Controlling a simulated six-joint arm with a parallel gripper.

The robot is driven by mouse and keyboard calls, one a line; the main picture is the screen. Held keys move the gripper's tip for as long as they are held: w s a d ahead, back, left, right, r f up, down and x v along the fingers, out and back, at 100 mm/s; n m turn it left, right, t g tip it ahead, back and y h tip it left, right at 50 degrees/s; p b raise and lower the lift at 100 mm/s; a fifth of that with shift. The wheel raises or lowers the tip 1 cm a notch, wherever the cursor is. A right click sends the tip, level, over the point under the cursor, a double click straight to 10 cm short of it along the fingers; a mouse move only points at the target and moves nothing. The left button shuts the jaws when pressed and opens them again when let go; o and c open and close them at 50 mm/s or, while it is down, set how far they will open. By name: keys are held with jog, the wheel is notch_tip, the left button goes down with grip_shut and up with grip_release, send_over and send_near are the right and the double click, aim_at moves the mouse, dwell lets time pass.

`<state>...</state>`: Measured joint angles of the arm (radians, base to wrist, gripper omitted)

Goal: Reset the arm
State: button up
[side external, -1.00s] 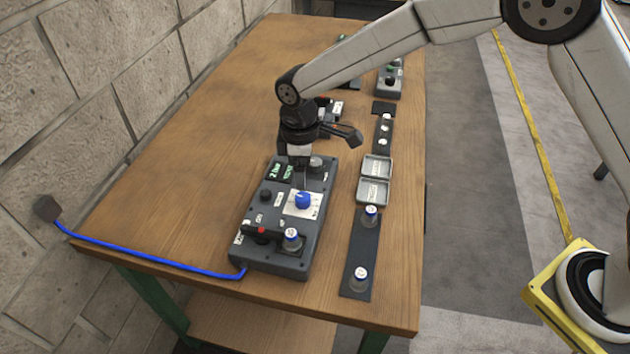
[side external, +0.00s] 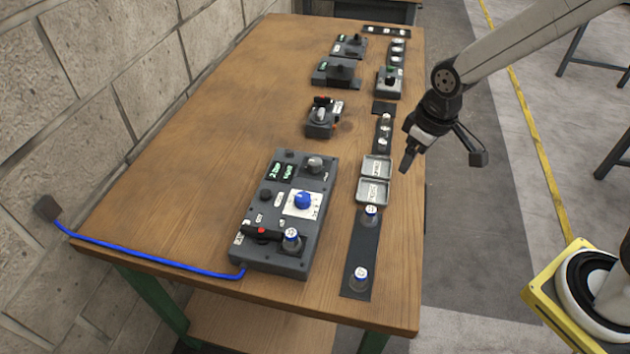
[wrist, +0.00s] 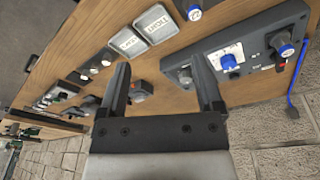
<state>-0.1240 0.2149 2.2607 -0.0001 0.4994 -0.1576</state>
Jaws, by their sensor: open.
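My gripper (side external: 408,160) hangs in the air at the right edge of the table, beside the two grey trays, holding nothing. In the wrist view its two fingers (wrist: 162,82) are spread apart with empty space between them. The dark control box (side external: 262,215) with a blue knob (side external: 302,200) on a white plate stands on the near part of the table, to the left of my gripper and apart from it. The blue knob also shows in the wrist view (wrist: 229,62).
Two labelled grey trays (side external: 374,190) lie near the table's right edge. A dark strip (side external: 361,250) holds two blue-capped vials. Smaller devices (side external: 322,118) stand farther back. A blue cable (side external: 150,260) runs along the left.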

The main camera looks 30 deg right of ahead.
jog(key=s+d+m, duration=0.3)
jog(key=s+d, duration=0.1)
jog(key=s, duration=0.3)
jog(key=shift+s+d+f+t, duration=0.2)
jog(key=shift+s+t, duration=0.1)
dwell(0.6)
